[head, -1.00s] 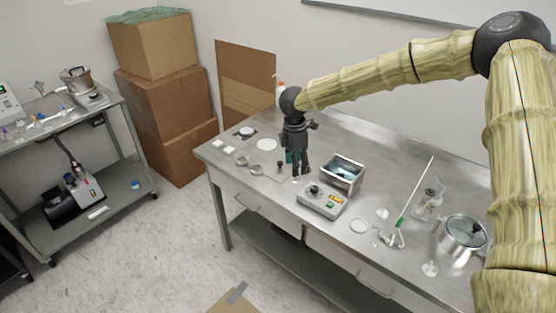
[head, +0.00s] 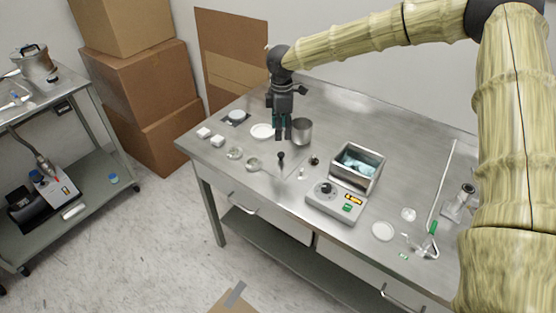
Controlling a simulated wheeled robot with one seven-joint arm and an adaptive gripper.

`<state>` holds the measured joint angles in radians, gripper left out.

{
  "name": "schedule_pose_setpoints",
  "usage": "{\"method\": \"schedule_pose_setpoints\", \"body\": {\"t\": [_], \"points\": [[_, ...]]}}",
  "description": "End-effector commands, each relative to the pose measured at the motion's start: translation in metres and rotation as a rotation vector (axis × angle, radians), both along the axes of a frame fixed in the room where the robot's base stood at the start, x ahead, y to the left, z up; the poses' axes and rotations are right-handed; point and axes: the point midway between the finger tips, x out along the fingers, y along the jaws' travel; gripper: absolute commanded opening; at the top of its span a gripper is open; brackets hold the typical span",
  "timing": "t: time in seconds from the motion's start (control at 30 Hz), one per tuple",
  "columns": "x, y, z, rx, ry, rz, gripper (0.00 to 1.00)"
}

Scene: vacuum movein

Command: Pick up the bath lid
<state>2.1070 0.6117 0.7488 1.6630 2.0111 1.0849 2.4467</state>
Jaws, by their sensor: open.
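The bath lid looks like a flat steel plate (head: 268,170) lying on the metal table, with a black knob (head: 281,157) standing up from it. Its edges blend into the tabletop. My gripper (head: 281,136) is open and empty, pointing down, with its fingertips appearing just behind the knob in the picture. I cannot tell its exact height above the table. The water bath (head: 371,182) is an open steel basin to the right, with a grey control box (head: 333,203) in front; something pale blue is inside.
A metal beaker (head: 303,131) stands close to the right of my gripper. A white dish (head: 262,132), glass dishes (head: 252,164) and small white blocks (head: 217,141) lie to the left. Glassware with a rod (head: 428,242) lies at the right. The table's back is fairly clear.

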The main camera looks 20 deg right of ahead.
Motion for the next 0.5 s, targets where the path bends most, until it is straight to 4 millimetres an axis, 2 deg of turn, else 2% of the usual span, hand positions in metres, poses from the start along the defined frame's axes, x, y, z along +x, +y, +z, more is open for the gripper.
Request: {"method": "schedule_pose_setpoints", "body": {"t": [0.03,0.33,0.5], "points": [[0.000,0.000,-0.009,0.000,0.000,0.000,0.49],[-0.001,-0.001,-0.023,0.000,0.003,-0.002,0.49],[-0.002,-0.001,-0.044,-0.002,0.003,-0.001,0.49]]}}
